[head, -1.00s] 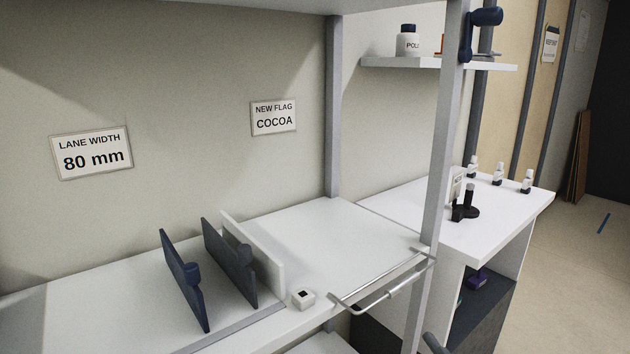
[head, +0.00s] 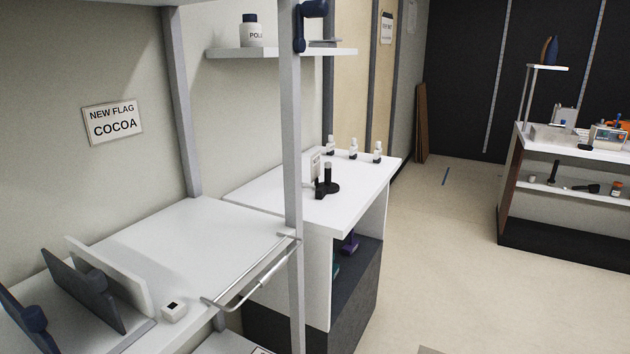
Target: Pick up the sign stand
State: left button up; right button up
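No object is plainly recognisable as the sign stand. The closest match is a small dark stand (head: 328,186) with a round base and a short upright post, on a white counter (head: 355,190) beyond the shelf post. A pale upright card (head: 316,165) shows right behind it; I cannot tell whether the two are joined. Neither of my grippers is in view.
A white shelf bench (head: 210,235) with dark dividers (head: 85,290) and a metal rail (head: 255,280) fills the left. A grey post (head: 291,200) rises before the counter. Several small bottles (head: 353,150) stand at the counter's back. Floor (head: 440,260) is clear to the right.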

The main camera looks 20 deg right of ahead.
aim_at(327, 187)
jog(key=z, duration=2)
jog(key=i, duration=2.65)
jog(key=u, duration=3.2)
